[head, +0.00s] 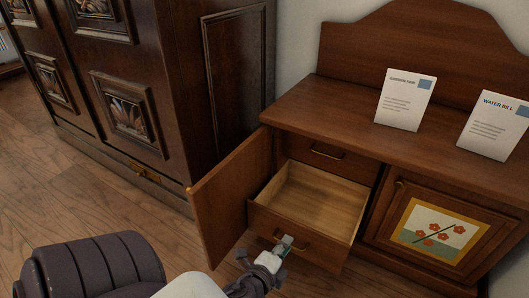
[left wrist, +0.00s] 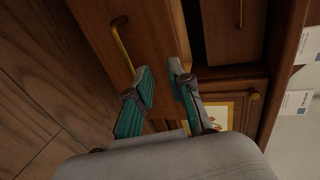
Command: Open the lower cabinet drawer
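The wooden cabinet (head: 300,112) has its lower drawer (head: 315,197) pulled well out, and its empty pale interior shows. The drawer's brass handle (head: 292,240) is on its front. My left gripper (head: 285,246) is at the drawer front, by the handle. In the left wrist view its green-padded fingers (left wrist: 160,70) are apart with a gap between them. A brass handle (left wrist: 122,46) lies to the left of the fingertips there, not between them. I cannot tell whether a finger touches the drawer. My right gripper is not in view.
The cabinet's left door (head: 232,200) stands open beside the drawer. The upper drawer (head: 325,155) is shut, as is the flower-painted right door (head: 395,240). Two cards (head: 404,100) (head: 492,127) stand on top. A dark armoire (head: 140,80) is at the left, with wooden floor (head: 60,205) before it.

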